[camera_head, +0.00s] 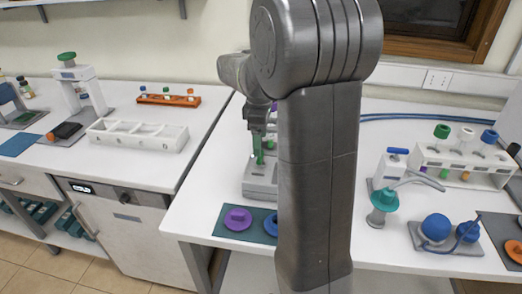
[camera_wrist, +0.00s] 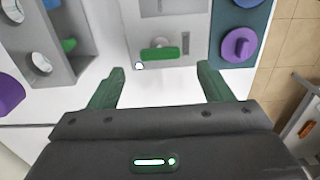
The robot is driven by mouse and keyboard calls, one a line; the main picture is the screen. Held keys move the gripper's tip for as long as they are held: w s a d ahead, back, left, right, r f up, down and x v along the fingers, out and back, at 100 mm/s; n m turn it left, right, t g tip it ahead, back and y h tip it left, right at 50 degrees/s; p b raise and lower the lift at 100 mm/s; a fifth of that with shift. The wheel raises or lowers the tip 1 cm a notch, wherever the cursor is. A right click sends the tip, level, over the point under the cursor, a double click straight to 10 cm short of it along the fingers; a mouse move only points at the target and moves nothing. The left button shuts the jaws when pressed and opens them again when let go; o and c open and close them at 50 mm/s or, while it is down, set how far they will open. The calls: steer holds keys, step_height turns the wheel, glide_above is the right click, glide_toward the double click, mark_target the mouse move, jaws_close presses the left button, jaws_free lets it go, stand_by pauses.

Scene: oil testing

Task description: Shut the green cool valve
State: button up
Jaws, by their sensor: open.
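The green cool valve shows in the wrist view as a green handle (camera_wrist: 158,53) on a light grey unit (camera_wrist: 183,53). Its bar lies roughly crosswise in that picture. My gripper (camera_wrist: 158,84) is open, with its two green fingers spread on either side of the handle's line and nothing between them. The handle lies just beyond the fingertips, apart from them. In the head view my gripper (camera_head: 263,152) hangs over the grey unit (camera_head: 258,189). My arm covers much of the unit there, and I cannot make out the handle in that view.
A purple knob (camera_head: 238,219) and a blue knob (camera_head: 271,225) sit on a teal mat close to the unit, near the bench's front edge. A grey rack with holes (camera_wrist: 78,45) is left in the wrist view. A blue-ball device (camera_head: 436,228) and test-tube rack (camera_head: 463,164) stand right.

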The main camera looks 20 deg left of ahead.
steer(key=shift+f, duration=2.4)
steer(key=c, duration=1)
